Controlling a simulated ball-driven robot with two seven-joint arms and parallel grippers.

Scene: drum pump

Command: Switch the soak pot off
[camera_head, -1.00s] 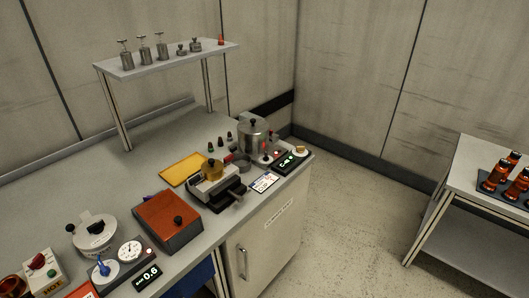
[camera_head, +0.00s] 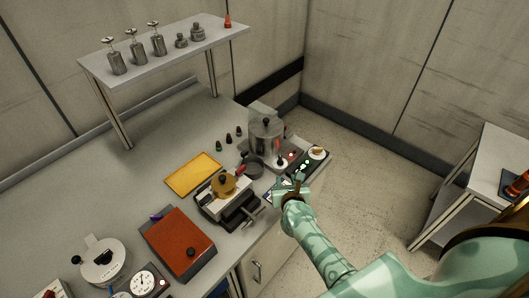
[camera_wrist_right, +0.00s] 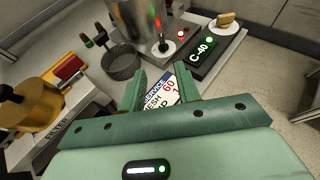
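The soak pot appears to be the metal pot with a black lid knob (camera_head: 266,137) at the back right end of the bench. Its lower part shows in the wrist view (camera_wrist_right: 137,22). In front of it are a small upright lever on a white disc (camera_wrist_right: 163,46), a lit red lamp (camera_wrist_right: 181,33), a green "C-40" display (camera_wrist_right: 200,52) and a tan knob on a white dial (camera_wrist_right: 227,19). My right gripper (camera_head: 289,186) is in front of this panel, apart from it. Its fingers (camera_wrist_right: 161,86) are open and empty, with a printed card (camera_wrist_right: 163,91) beyond them. My left gripper is not in view.
A black-based device with a brass top (camera_head: 224,184) stands left of my right gripper. A dark mesh basket (camera_wrist_right: 121,63) sits beside the pot. An orange-red box (camera_head: 178,240) and a yellow sheet (camera_head: 193,174) lie further left. A raised shelf (camera_head: 160,62) holds metal weights.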

